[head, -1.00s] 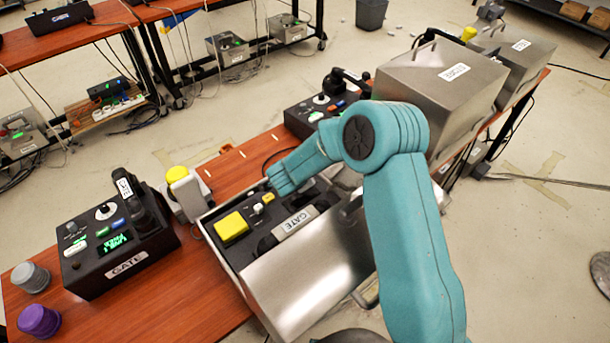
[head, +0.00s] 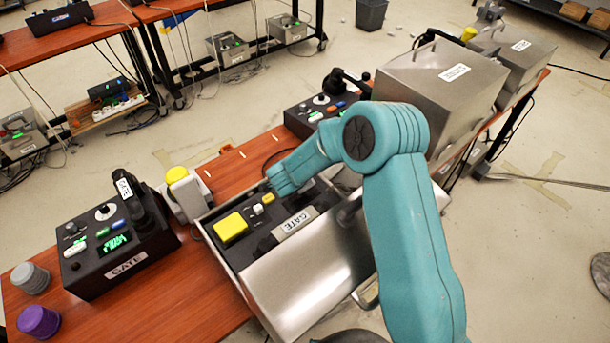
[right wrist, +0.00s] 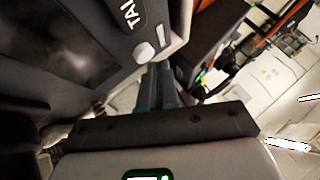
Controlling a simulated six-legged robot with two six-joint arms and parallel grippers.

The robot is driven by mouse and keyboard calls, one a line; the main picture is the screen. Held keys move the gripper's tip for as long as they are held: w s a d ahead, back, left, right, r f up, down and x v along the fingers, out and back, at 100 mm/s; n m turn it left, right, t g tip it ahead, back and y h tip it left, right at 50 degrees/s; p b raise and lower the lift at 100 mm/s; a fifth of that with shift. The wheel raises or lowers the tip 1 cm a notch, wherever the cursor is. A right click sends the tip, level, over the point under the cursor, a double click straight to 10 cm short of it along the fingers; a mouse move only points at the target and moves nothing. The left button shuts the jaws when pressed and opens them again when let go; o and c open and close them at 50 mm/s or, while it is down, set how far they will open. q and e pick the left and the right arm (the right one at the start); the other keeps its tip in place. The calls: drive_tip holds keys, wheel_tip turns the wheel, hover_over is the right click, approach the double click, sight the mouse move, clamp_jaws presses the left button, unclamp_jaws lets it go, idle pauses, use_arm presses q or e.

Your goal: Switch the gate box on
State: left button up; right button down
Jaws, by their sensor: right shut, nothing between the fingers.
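The steel gate box (head: 315,270) is open on the table, with a GATE label (head: 297,221) on its dark inner panel. The panel carries a large yellow button (head: 231,227), a white knob (head: 257,210) and a small yellow part (head: 268,198). My right gripper is at the panel's far end; its fingertips are hidden in the head view. In the right wrist view my right gripper (right wrist: 158,82) is shut and empty, close to a white button (right wrist: 143,52) beside a partly seen label (right wrist: 131,12). I cannot tell whether it touches. My left gripper is out of view.
A black GATE console (head: 115,250) with a lit green display stands left of the box. A yellow-topped grey device (head: 185,192) stands between them. Grey (head: 30,278) and purple (head: 38,322) knobs stand at the table's left. Closed steel boxes (head: 440,85) stand beyond my arm.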

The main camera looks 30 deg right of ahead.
drive_tip(key=shift+f, duration=0.1)
idle(0.5)
drive_tip(key=shift+f, duration=0.4)
drive_tip(key=shift+r, duration=0.5)
drive_tip(key=shift+p, duration=0.35)
wheel_tip(320, 180, up, 6)
drive_tip(key=p, duration=0.5)
drive_tip(key=shift+p, duration=0.35)
